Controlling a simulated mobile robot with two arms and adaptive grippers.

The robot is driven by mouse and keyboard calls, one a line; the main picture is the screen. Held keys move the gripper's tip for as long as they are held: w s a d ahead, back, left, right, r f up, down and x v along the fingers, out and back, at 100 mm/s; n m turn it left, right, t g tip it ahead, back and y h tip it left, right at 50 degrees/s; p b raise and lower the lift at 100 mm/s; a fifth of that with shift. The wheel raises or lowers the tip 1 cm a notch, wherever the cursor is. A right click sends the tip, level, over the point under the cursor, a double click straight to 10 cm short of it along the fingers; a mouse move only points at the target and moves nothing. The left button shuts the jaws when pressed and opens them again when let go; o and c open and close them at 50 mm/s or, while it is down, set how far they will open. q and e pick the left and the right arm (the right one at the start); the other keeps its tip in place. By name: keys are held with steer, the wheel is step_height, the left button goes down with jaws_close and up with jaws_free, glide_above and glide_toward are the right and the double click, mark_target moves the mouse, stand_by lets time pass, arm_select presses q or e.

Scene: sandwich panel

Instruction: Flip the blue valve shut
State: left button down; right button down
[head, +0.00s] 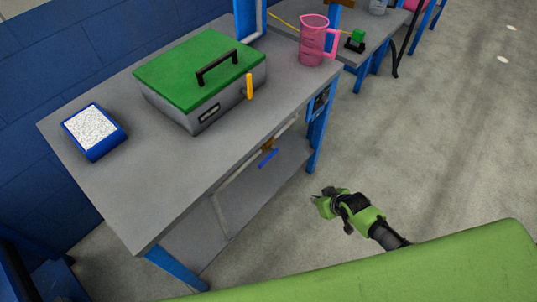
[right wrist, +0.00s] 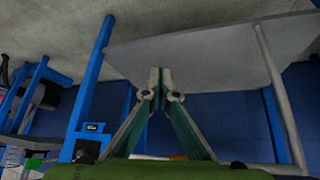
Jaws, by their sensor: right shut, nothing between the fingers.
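The blue valve handle (head: 268,158) sits below the front edge of the grey table, beside a brass valve body (head: 269,144) on a grey pipe (head: 236,184). The handle slants in the head view. My right gripper (head: 317,200) is out over the floor, to the right of and lower in the picture than the valve, apart from it. In the right wrist view its two fingers (right wrist: 160,78) meet at the tips with nothing between them. I cannot make out the valve handle in that view. My left gripper is not in view.
The table (head: 110,185) bears a green-lidded box (head: 195,65), a blue-framed tray (head: 93,131) and a pink jug (head: 313,42). A blue table leg (head: 320,120) stands right of the valve. Below is a grey shelf (head: 240,206). The floor at right is clear.

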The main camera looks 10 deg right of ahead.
steer(key=w+a+r+n+y, duration=0.1)
steer(key=a+r, duration=0.2)
steer(key=r, duration=0.5)
steer(key=w+a+r+n+y+p, duration=0.1)
steer(key=a+r, duration=0.3)
steer(key=r, duration=0.5)
steer(key=w+a+r+n+y+p, duration=0.1)
steer(key=w+a+r+n, duration=0.1)
steer(key=r, duration=0.7)
steer(key=shift+w+a+r+t+y, duration=0.15)
steer(key=shift+w+a+t+y, duration=0.25)
steer(key=shift+a, duration=0.4)
steer(key=shift+w, duration=0.1)
glide_above(268, 158)
steer(key=s, duration=0.2)
step_height(268, 158, down, 7)
step_height(268, 158, down, 3)
steer(key=shift+a+r, duration=0.15)
steer(key=shift+f, duration=0.75)
